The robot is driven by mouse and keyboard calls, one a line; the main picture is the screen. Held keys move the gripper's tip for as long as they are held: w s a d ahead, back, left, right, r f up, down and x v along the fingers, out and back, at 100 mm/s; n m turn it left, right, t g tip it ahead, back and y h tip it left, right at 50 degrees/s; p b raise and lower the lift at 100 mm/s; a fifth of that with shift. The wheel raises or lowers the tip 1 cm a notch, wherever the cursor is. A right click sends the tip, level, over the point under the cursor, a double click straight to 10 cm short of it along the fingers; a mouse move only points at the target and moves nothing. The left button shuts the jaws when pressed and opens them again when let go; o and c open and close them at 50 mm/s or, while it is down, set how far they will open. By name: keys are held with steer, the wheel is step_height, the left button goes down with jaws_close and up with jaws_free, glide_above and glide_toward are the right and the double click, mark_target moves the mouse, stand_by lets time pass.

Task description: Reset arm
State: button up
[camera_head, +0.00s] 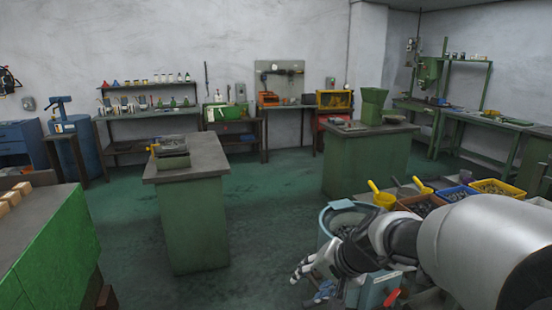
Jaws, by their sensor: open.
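My arm enters the head view from the lower right and reaches left, its big white link nearest the camera. My gripper (300,272) is at its end, with dark and white fingers spread apart and nothing between them. It hangs in front of a round light-blue tub (327,232), which the wrist partly covers. The gripper looks clear of the tub, but the depth between them is hard to tell.
A green pedestal with a grey top (213,160) stands left of centre, and another (345,160) at right. Bins with yellow scoops (382,196) sit behind my arm. A green-sided table (50,258) is at lower left. The floor between (270,195) is clear.

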steer(key=s+d+r+n+h, duration=0.1)
steer(key=s+d+n+h, duration=0.1)
steer(key=s, duration=1.1)
steer(key=s+d+r+n+g+h, duration=0.1)
steer(key=s+d+r+n+h, duration=0.1)
steer(key=s, duration=1.1)
steer(key=shift+s+d+r+n, duration=0.2)
steer(key=shift+d+r+n, duration=0.05)
steer(key=shift+d+n, duration=0.6)
